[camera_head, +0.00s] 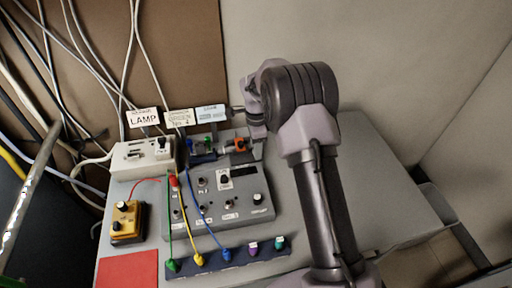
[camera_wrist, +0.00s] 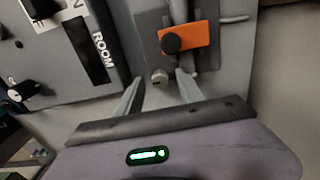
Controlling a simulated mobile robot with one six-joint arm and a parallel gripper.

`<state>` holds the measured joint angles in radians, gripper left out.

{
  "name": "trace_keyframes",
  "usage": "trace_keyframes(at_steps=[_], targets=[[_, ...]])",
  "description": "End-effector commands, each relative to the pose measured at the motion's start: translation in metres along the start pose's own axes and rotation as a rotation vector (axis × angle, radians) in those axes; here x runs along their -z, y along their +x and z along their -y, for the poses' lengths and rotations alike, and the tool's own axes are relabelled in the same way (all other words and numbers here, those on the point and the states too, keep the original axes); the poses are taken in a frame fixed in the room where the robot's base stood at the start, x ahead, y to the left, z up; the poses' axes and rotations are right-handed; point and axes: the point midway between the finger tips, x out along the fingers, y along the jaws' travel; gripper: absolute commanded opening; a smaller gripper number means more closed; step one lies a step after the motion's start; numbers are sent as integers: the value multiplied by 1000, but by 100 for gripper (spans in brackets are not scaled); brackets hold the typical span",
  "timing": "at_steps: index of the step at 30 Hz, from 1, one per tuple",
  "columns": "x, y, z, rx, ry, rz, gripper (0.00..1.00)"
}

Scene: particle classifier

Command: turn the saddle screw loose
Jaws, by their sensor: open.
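In the wrist view an orange saddle (camera_wrist: 196,37) lies across a grey upright part. A round dark screw head (camera_wrist: 172,43) sits on its left end; I take this to be the saddle screw. My gripper (camera_wrist: 159,78) is open, with its two fingertips below the saddle in the picture. A small silver knob (camera_wrist: 160,78) shows between the fingertips; I cannot tell whether they touch it. The fingers appear apart from the dark screw head. In the head view the orange saddle (camera_head: 240,145) is small, at the back of the bench beside my arm.
A grey control box (camera_head: 240,200) with knobs stands in front of the saddle. A white lamp box (camera_head: 130,160), a yellow box (camera_head: 128,222) and a red mat (camera_head: 128,268) are at left. Coloured cables cross to a dark socket strip (camera_head: 210,264). The bench's right side is clear.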

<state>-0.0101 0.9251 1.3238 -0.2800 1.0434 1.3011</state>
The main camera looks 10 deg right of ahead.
Motion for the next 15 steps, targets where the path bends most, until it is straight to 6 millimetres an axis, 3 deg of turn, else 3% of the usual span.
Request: trace_keyframes(at_steps=[1,7,15], targets=[[0,0,0,0,0,0,38],[0,0,0,0,0,0,0],[0,-1,0,0,-11,0,0]])
